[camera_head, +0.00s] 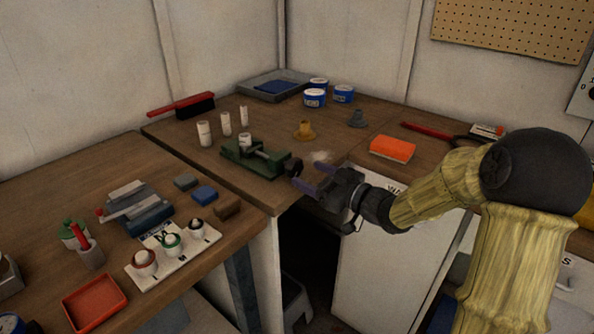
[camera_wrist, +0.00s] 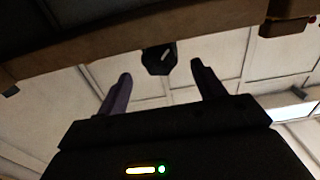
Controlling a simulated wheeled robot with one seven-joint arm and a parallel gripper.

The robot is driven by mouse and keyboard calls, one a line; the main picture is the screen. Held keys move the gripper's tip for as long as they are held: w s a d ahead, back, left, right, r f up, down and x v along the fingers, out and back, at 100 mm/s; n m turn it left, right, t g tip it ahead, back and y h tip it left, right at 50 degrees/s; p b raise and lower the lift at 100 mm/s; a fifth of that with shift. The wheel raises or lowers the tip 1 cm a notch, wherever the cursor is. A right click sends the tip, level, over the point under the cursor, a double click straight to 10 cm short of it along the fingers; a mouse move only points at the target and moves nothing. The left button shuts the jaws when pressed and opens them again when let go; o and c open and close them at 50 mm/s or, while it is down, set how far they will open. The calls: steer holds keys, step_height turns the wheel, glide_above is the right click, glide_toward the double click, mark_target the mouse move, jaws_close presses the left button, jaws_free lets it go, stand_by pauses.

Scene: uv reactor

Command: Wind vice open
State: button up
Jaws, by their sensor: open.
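The green vice (camera_head: 248,163) sits on the wooden bench near its front corner. A white cylinder (camera_head: 245,140) stands at its jaws. Its black handwheel (camera_head: 293,167) is at the right end, by the bench edge. My gripper (camera_head: 312,177) is open just right of the handwheel, fingers pointing at it. In the wrist view the dark handwheel (camera_wrist: 159,59), with a pale mark, shows between and beyond the two purple fingertips (camera_wrist: 160,72). I see no contact between fingers and handwheel.
White cylinders (camera_head: 225,124) stand behind the vice. The left bench (camera_head: 60,207) holds small tools and a red tray (camera_head: 95,302). A dark gap opens below the corner.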

mark_target(298, 169)
steer(key=x, duration=0.5)
steer(key=c, duration=1)
steer(key=shift+b, duration=0.4)
